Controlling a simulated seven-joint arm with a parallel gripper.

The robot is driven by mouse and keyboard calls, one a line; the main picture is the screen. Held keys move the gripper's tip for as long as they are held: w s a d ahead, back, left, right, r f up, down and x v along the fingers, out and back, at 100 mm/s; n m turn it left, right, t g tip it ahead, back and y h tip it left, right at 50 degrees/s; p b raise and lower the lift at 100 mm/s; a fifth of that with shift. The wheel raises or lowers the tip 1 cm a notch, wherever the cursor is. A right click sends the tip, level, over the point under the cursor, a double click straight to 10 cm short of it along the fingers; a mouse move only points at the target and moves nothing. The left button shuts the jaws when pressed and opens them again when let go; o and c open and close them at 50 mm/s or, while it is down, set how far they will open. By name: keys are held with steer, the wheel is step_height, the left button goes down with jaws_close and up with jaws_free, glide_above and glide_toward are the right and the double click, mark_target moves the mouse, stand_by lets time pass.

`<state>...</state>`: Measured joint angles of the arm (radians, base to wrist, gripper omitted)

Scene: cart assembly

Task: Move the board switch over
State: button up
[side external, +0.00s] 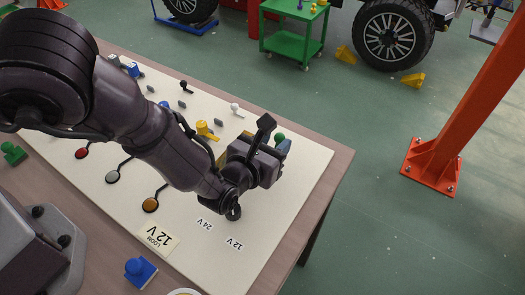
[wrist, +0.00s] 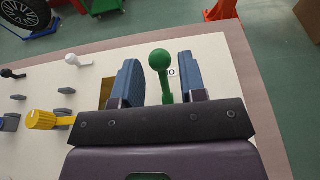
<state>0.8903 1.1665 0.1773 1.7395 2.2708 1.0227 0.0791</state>
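A switch lever with a green ball knob (wrist: 160,58) stands on the cream board (wrist: 222,110), near its right end, beside a small label. In the side external view, the green knob (side external: 280,137) shows just past my gripper (side external: 284,147). In the wrist view my gripper (wrist: 160,80) is open, with one blue finger on each side of the green lever. Gaps show between the lever and both fingers. The lever's base is hidden behind the gripper body. I cannot tell which control the task calls the board switch.
A yellow handle (side external: 206,129) stands left of my gripper. Black (side external: 184,85) and white (side external: 235,107) knobbed levers stand along the board's far side. Printed 12 V and 24 V labels (side external: 205,224) lie near the front. An orange post (side external: 440,150) rises beyond the table.

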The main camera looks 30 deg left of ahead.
steer(key=shift+x, duration=0.8)
steer(key=c, duration=0.5)
steer(key=shift+v, duration=0.95)
steer(key=shift+s, duration=1)
